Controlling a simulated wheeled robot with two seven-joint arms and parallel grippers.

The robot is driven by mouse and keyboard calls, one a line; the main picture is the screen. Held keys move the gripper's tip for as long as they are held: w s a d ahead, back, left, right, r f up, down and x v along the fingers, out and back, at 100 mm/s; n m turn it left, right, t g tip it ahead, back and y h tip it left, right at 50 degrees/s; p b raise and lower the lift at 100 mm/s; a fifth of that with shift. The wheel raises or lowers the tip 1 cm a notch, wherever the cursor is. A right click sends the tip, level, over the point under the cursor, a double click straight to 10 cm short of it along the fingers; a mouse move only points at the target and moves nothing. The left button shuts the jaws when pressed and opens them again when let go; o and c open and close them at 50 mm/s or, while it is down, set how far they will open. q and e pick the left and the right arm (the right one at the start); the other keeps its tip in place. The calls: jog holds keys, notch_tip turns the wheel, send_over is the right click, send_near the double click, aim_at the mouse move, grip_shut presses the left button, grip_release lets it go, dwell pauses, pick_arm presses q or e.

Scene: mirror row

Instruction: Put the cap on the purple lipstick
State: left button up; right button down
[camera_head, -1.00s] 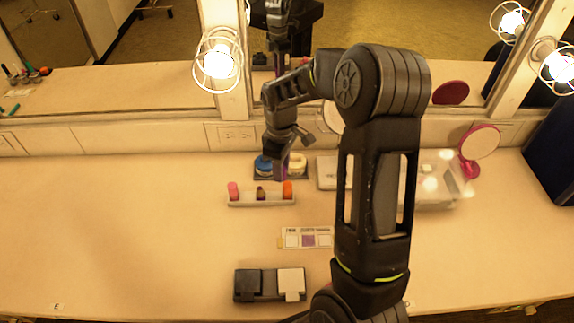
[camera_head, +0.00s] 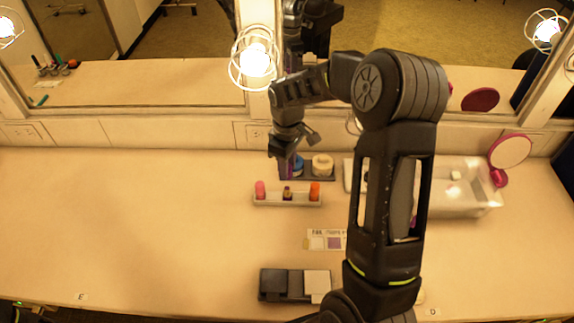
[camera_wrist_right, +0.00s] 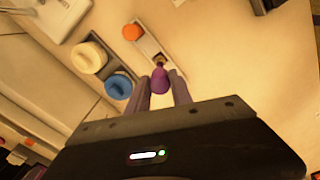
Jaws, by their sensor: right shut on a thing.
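The uncapped purple lipstick (camera_head: 287,194) is the small dark and gold piece in the middle of the white holder. In the right wrist view its gold part (camera_wrist_right: 160,59) shows just beyond the held cap. My right gripper (camera_head: 286,172) is shut on the purple cap (camera_wrist_right: 159,80), which sits between the fingertips in the wrist view. In the head view the gripper points down above and behind the holder, near the middle slot. I cannot tell whether cap and lipstick touch. My left gripper is not in view.
The holder (camera_head: 304,200) also carries a pink lipstick (camera_head: 260,190) and an orange one (camera_head: 314,191). Behind stand a blue round item (camera_wrist_right: 118,86) and a cream one (camera_head: 322,165). A clear bin (camera_head: 465,207) and a pink mirror (camera_head: 510,152) stand right. The counter's left is clear.

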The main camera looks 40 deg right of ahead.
aim_at(287, 188)
jog(key=shift+f+b, duration=1.55)
jog(key=shift+f, duration=0.9)
jog(key=shift+f+b, duration=1.25)
jog(key=shift+f, duration=0.1)
dwell(1.6)
dwell(0.3)
jog(key=c, duration=0.6)
grip_release()
jog(key=shift+r, duration=0.1)
jog(key=shift+r+p, duration=2.4)
jog(key=shift+r, duration=1.05)
